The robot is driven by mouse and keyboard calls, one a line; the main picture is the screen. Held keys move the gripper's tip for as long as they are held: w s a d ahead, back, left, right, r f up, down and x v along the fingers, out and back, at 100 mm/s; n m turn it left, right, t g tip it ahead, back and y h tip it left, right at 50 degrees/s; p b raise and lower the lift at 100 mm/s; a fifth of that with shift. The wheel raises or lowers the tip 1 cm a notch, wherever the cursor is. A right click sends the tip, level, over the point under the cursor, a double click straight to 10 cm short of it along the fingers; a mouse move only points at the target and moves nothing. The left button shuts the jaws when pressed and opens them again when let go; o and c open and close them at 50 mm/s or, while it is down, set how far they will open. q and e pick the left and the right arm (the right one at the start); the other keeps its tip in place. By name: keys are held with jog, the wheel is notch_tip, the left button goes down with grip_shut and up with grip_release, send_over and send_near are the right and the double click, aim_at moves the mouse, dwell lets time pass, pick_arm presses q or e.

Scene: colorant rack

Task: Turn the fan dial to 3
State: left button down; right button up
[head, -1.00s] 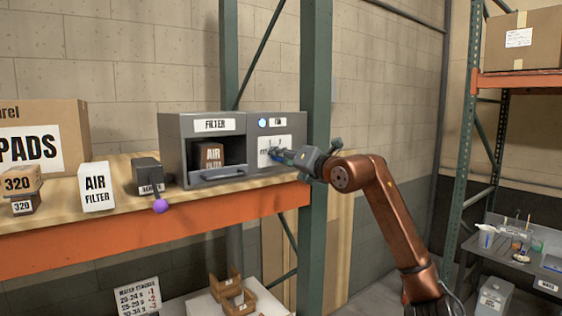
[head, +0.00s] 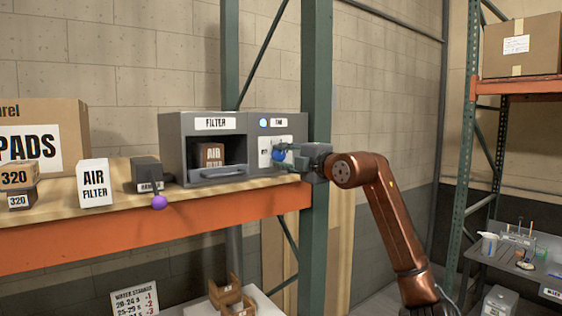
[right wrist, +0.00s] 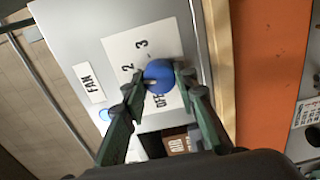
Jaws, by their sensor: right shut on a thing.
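The blue fan dial (head: 278,155) sits on a white label plate on the fan side of the grey box (head: 303,126). In the right wrist view the dial (right wrist: 160,76) is round and blue, with the numbers 2 and 3 and part of another word around it. The word FAN (right wrist: 88,83) is on a separate label. My right gripper (head: 283,158) is at the dial, and in the right wrist view its fingertips (right wrist: 163,84) close on either side of the dial. The dial's pointer is not clear. My left gripper is not in view.
The filter bay (head: 214,158) with a brown air filter box is left of the fan panel. A green rack post (head: 317,80) rises close beside the right gripper.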

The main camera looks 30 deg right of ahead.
jog(key=m+b, duration=0.2)
jog(key=m, duration=0.4)
jog(key=shift+d, duration=0.1)
jog(key=m+b, duration=0.1)
jog(key=m, duration=0.4)
jog(key=shift+f+b, duration=0.1)
jog(key=shift+b, duration=0.3)
jog(key=shift+m, duration=0.4)
jog(key=shift+w+f, duration=0.1)
jog(key=shift+f, duration=0.05)
jog(key=o, duration=1.2)
jog(key=shift+s+d, duration=0.15)
jog(key=shift+s, duration=0.05)
jog(key=shift+c, duration=0.2)
jog(key=shift+r, duration=0.2)
jog(key=s, duration=1.2)
jog(key=shift+d, duration=0.35)
